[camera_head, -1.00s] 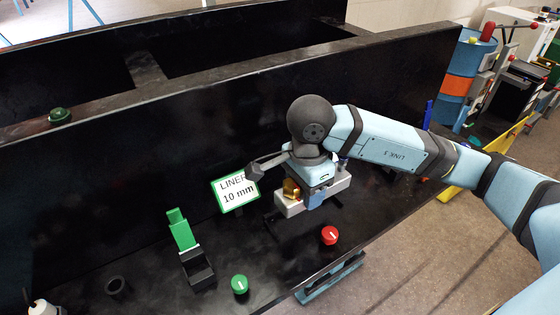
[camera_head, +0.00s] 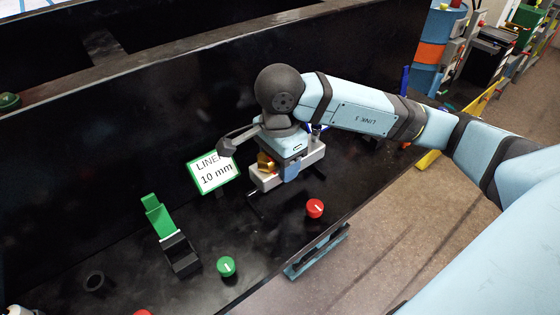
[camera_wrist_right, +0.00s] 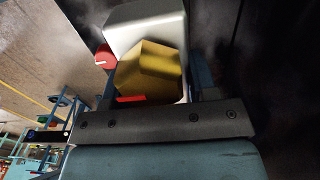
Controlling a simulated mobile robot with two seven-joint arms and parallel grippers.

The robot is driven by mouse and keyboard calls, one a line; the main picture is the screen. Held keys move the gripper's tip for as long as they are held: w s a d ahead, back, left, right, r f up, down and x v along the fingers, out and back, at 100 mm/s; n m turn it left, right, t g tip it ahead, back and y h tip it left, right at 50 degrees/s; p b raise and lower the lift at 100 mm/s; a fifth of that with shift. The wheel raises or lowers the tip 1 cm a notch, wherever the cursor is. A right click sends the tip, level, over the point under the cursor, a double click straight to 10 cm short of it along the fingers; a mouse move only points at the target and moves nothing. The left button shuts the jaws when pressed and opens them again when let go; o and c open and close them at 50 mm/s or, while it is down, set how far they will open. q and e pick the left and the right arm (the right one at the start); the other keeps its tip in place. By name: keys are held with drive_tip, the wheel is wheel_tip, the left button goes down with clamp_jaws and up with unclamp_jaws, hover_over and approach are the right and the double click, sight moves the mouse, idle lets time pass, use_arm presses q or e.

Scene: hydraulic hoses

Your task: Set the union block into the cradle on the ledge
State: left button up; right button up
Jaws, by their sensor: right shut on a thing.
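The union block is a pale grey block (camera_head: 263,183) with a gold-coloured hex fitting (camera_head: 266,163). My right gripper (camera_head: 290,170) points down and is shut on it, low over the black ledge (camera_head: 235,240). Dark bars (camera_head: 254,207) show at the block's near side and look like part of the cradle. The gripper hides most of what lies beneath, so I cannot tell whether the block touches it. In the right wrist view the pale block (camera_wrist_right: 150,32) and gold hex fitting (camera_wrist_right: 150,72) sit in front of the gripper. My left gripper is not in view.
A "LINER 10 mm" sign (camera_head: 214,174) stands left of the block. A red knob (camera_head: 315,208) and green knob (camera_head: 226,266) are near the ledge's front edge. A black holder with a green flap (camera_head: 160,216) stands left. A tall black wall (camera_head: 130,140) rises behind.

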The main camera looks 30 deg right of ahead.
drive_tip(key=shift+f+b, duration=1.95)
drive_tip(key=shift+f, duration=0.3)
drive_tip(key=shift+b, duration=0.35)
drive_tip(key=shift+b, duration=0.35)
drive_tip(key=shift+b, duration=0.4)
